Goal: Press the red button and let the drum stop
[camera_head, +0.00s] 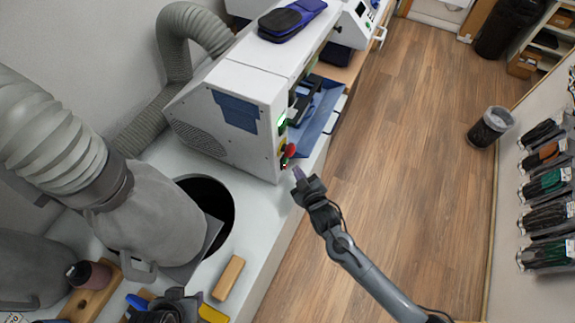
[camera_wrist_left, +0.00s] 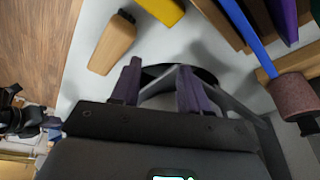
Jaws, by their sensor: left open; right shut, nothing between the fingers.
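The red button (camera_head: 290,150) sits on a yellow base on the front of the white machine (camera_head: 262,95), below a small green light. My right gripper (camera_head: 298,172) is shut and empty, with its purple fingertips just below and to the right of the button; a small gap shows in the picture. My left gripper (camera_wrist_left: 158,85) is open and empty over the white bench; its wrist also shows at the bottom of the head view. I cannot pick out the drum for certain or tell whether anything turns.
A grey hose and hood (camera_head: 150,215) stand over a dark round opening (camera_head: 222,200). A wooden block (camera_head: 228,278) lies on the bench near its edge. A brown cylinder (camera_head: 88,275) is at the lower left. Open floor (camera_head: 400,160) lies to the right.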

